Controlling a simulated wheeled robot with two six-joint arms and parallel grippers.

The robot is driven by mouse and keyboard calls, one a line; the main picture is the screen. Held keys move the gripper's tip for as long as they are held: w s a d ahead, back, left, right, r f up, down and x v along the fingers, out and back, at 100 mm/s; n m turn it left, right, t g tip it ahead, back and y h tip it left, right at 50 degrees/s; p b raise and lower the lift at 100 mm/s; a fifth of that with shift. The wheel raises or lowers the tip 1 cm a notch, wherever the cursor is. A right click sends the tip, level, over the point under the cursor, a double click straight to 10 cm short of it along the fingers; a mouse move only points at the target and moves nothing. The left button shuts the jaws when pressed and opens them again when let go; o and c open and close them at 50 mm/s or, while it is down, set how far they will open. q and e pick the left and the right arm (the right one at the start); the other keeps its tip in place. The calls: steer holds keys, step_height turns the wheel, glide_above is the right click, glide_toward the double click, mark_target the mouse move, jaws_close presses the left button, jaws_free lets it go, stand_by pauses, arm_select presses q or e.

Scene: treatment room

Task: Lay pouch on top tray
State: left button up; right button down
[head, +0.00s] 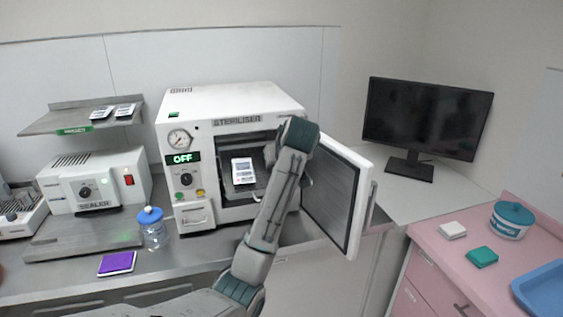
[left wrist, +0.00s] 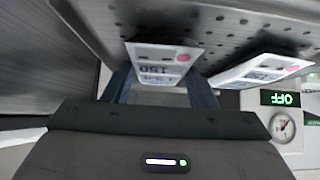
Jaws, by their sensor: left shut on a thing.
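The steriliser (head: 230,98) stands on the counter with its door (head: 333,200) swung open to the right. My left arm reaches into its mouth in the head view, and the hand hides its fingertips there. In the left wrist view, which is upside down, my left gripper (left wrist: 160,88) is shut on a white labelled pouch (left wrist: 160,63). This pouch is close to a perforated metal tray (left wrist: 225,22); I cannot tell if they touch. A second pouch (left wrist: 260,70) lies beside it, also seen in the chamber in the head view (head: 243,170). My right gripper is not in view.
Two pouches (head: 113,111) rest on the wall shelf (head: 65,122), above the sealer (head: 95,182). A monitor (head: 427,118) and a pink cabinet (head: 440,245) stand at the right.

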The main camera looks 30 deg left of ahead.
arm_select(q)
steer(key=shift+f, duration=0.1)
steer(key=o, duration=0.9)
steer(key=shift+o, duration=0.3)
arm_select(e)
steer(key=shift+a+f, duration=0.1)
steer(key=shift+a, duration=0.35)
arm_select(q)
steer(key=shift+s+d+r, duration=0.1)
steer(key=shift+d+r, duration=0.1)
steer(key=shift+r, duration=0.05)
steer(key=v, duration=0.3)
steer(key=shift+r, duration=0.15)
steer(key=p+v, duration=0.7)
steer(key=v, duration=0.1)
steer(key=shift+d+p, duration=0.15)
steer(key=shift+p, duration=0.25)
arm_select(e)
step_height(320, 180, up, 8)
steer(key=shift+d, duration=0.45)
arm_select(q)
steer(key=shift+s, duration=0.15)
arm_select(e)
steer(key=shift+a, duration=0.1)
